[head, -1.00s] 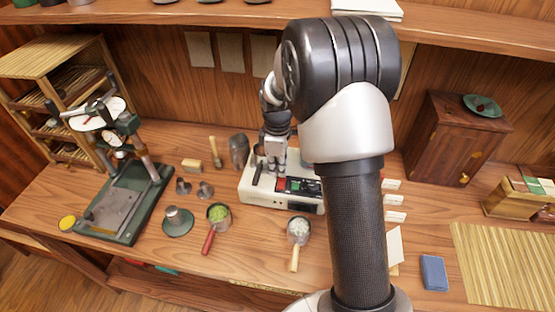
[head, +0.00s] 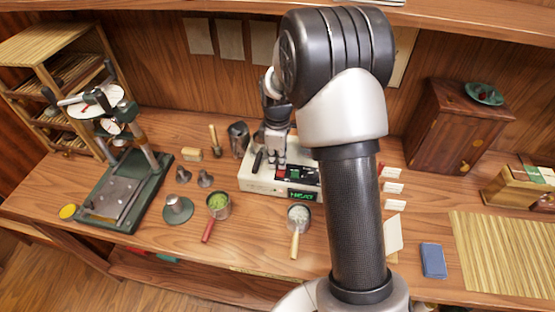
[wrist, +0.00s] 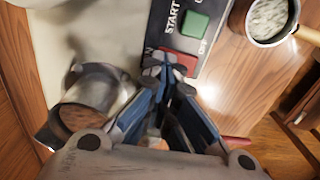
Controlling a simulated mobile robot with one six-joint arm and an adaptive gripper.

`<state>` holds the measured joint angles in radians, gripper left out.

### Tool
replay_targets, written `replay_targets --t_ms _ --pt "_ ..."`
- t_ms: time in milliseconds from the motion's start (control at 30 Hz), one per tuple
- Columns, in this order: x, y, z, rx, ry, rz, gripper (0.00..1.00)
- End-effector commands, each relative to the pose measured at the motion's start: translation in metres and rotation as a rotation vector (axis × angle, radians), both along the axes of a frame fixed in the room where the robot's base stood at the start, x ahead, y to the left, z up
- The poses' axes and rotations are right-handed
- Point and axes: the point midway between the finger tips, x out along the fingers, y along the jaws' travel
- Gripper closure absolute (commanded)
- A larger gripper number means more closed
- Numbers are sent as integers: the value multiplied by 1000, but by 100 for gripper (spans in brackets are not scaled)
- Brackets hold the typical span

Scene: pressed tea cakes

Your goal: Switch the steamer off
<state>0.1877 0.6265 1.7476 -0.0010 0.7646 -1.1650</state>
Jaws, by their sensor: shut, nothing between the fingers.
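The steamer (head: 258,184) is a white box on the bench with a dark control panel (head: 296,176). Green HEAT lettering (head: 301,195) glows on its front. In the wrist view the panel has a green START button (wrist: 195,25) and a red button (wrist: 178,62) beside the word OFF. My gripper (head: 274,158) is shut and empty, low over the steamer. In the wrist view its fingertips (wrist: 164,66) overlap the near edge of the red button and partly hide it. I cannot tell whether they touch it.
A metal cup (wrist: 97,95) stands beside the steamer. A pan of pale pieces (head: 299,214) and a pan of green leaves (head: 218,203) are in front. A press (head: 125,190) stands at left, a wooden cabinet (head: 455,128) at right. My arm hides the steamer's right end.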

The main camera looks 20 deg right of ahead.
Motion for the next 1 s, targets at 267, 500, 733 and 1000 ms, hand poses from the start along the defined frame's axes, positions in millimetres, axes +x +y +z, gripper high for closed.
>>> replay_targets --t_ms 267,500,733,1000 --pt "-10 7 4 0 2 1 100" --pt "-12 8 4 0 2 0 100" --pt "-12 8 9 0 0 0 100" --pt "-11 8 57 -1 -4 0 100"
